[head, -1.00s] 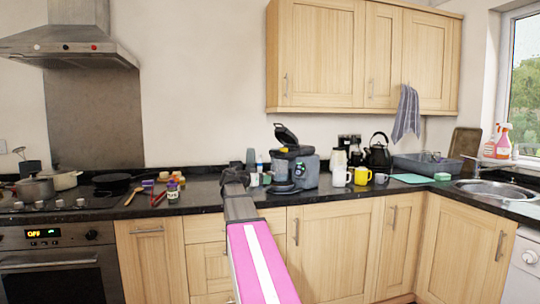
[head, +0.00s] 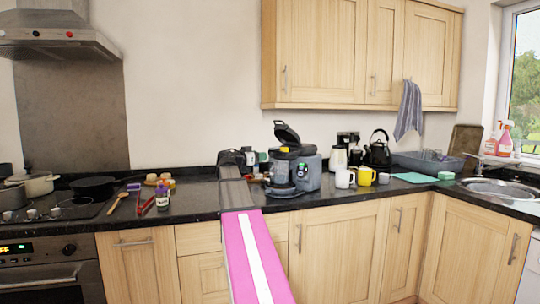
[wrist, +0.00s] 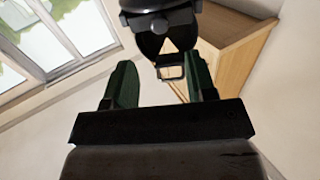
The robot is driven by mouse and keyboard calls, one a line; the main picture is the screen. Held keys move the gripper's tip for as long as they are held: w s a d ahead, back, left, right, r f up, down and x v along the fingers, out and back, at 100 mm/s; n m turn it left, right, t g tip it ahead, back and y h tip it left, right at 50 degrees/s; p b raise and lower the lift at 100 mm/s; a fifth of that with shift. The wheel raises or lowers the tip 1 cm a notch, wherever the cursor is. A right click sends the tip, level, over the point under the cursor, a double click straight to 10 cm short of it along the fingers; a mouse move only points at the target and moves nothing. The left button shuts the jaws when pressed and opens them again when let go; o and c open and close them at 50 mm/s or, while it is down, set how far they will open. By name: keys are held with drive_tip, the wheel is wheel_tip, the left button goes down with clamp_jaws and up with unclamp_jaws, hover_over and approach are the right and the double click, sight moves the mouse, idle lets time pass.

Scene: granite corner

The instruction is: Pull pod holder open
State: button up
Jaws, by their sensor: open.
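The coffee machine (head: 307,172) is grey and black and stands on the counter, with its black lid (head: 287,133) tilted up. In the wrist view a black rounded part with a loop-like handle (wrist: 170,72) hangs at the top; it looks like the raised pod holder or lid, but I cannot tell which. My gripper (head: 256,157) is just left of the machine, seen small from behind in the head view. In the wrist view its two dark green fingers (wrist: 160,68) are apart, with the loop between or beyond their tips. Contact cannot be told.
A white mug (head: 345,178), a yellow mug (head: 366,176) and a black kettle (head: 379,150) stand right of the machine. Jars and utensils lie to the left near the hob (head: 50,208). Wall cupboards (head: 330,50) hang above. Some counter left of my arm is clear.

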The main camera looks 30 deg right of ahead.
sight(281, 152)
drive_tip(key=x, duration=0.8)
drive_tip(key=shift+w+d, duration=0.1)
drive_tip(key=shift+d, duration=0.1)
clamp_jaws()
drive_tip(key=shift+a, duration=0.1)
